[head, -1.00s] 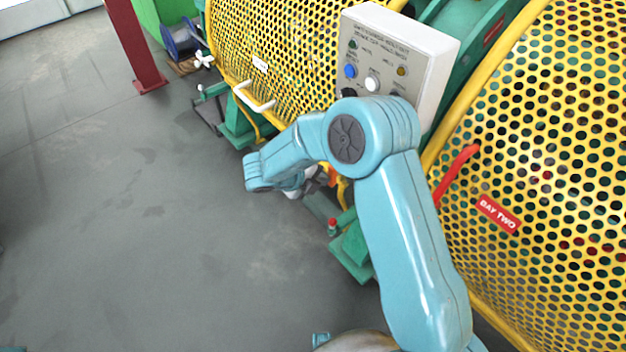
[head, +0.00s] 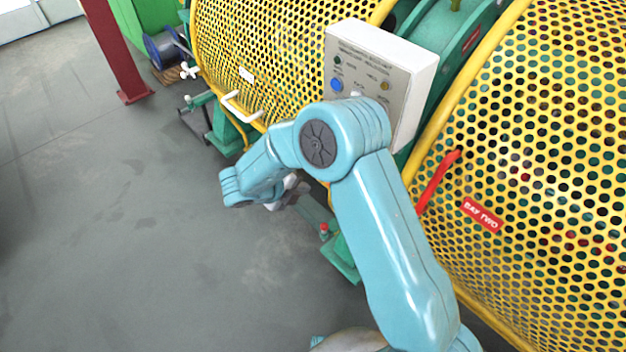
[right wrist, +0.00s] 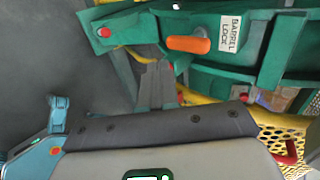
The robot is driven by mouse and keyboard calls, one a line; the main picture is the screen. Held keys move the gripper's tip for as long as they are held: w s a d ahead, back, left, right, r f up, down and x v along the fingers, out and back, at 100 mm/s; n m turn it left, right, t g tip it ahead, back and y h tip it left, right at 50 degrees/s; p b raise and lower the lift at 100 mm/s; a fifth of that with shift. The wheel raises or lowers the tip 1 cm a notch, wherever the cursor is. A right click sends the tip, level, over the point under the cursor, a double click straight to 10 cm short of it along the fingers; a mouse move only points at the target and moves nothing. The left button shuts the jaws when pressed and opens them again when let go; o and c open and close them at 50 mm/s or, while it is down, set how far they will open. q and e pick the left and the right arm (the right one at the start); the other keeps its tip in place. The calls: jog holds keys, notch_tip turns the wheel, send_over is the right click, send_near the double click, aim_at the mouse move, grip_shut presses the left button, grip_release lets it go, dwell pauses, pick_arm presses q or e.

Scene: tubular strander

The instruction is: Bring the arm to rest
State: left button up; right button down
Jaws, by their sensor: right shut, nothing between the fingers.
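My right arm (head: 385,245) is light blue and crosses the middle of the head view, bent at a round elbow joint in front of the control box. Its forearm reaches left and away, low beside the machine. My right gripper (head: 287,193) is a small pale shape beyond the wrist, partly hidden by the arm. It is shut and empty, and I see no contact with the machine. My left gripper is out of view.
A pale control box (head: 407,88) stands close behind the elbow. Yellow perforated guards (head: 540,150) line the right, one with a red handle (head: 436,183). The right wrist view shows an orange handle (right wrist: 188,44) by a "BARREL LOCK" label. Grey floor (head: 110,230) is clear at left.

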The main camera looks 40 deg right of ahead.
jog(key=v, duration=0.6)
jog(key=shift+s+a+r, duration=0.15)
jog(key=shift+s+r, duration=0.05)
jog(key=shift+r, duration=0.05)
jog(key=shift+p, duration=0.3)
jog(key=s+a+f+n+y+p, duration=0.1)
jog(key=s+a+f+n+y, duration=0.3)
jog(key=n, duration=0.7)
jog(key=s+a+f+n+y+p, duration=0.2)
jog(key=s+a+f+n+y, duration=0.3)
jog(key=s+n, duration=0.4)
jog(key=s+a+f+n+y+p, duration=0.1)
jog(key=s+a+f+n+y, duration=0.3)
jog(key=n, duration=0.9)
jog(key=s+f, duration=0.3)
jog(key=shift+a, duration=0.4)
jog(key=shift+s+d, duration=0.1)
jog(key=shift+s, duration=0.05)
